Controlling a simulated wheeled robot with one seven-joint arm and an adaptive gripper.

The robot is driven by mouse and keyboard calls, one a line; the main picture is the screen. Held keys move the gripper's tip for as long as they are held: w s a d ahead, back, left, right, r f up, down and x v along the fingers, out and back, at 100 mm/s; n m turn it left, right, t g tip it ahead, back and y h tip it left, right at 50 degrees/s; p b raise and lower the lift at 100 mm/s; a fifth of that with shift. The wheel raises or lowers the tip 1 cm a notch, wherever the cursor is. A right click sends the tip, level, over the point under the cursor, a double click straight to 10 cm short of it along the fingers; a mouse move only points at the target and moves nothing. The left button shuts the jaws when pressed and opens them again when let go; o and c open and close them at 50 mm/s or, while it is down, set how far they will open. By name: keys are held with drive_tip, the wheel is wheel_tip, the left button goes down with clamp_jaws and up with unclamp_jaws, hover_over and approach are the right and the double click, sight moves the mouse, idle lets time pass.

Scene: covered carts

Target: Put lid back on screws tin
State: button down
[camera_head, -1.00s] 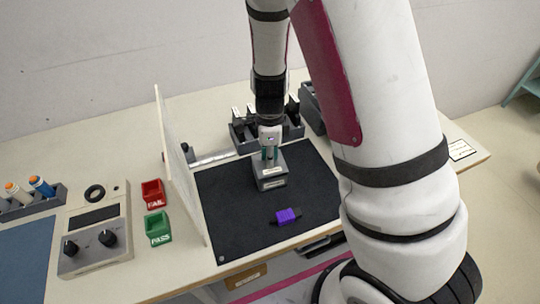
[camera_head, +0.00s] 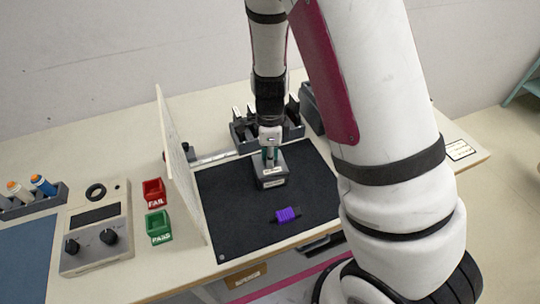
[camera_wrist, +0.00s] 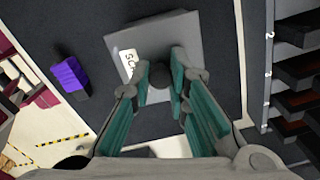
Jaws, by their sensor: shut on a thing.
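The grey screws tin (camera_head: 272,182) stands on the black mat (camera_head: 230,205), with a label on its front. Its grey square lid (camera_wrist: 190,35) shows in the wrist view, with a white label that partly reads "SC" and a dark round knob (camera_wrist: 160,75). My gripper (camera_head: 270,155) is above the tin, its teal-padded fingers shut on the knob; it also shows in the wrist view (camera_wrist: 160,78). The lid appears to be on or right over the tin. The exact seating along the rim is too small to tell.
A purple and black part (camera_head: 287,214) lies on the mat in front of the tin. A dark rack (camera_head: 245,130) stands behind the mat. An upright pale panel (camera_head: 180,165) borders the mat's left side, with red (camera_head: 154,191) and green (camera_head: 158,226) bins beyond.

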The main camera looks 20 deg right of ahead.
idle(0.8)
drive_tip(key=c, duration=1.5)
unclamp_jaws()
drive_tip(key=shift+o, duration=0.8)
drive_tip(key=o, duration=0.4)
drive_tip(key=shift+c, duration=0.2)
drive_tip(key=shift+r+p, duration=0.8)
drive_tip(key=shift+r, duration=0.4)
drive_tip(key=shift+r+p, duration=1.05)
drive_tip(key=shift+r, duration=1.25)
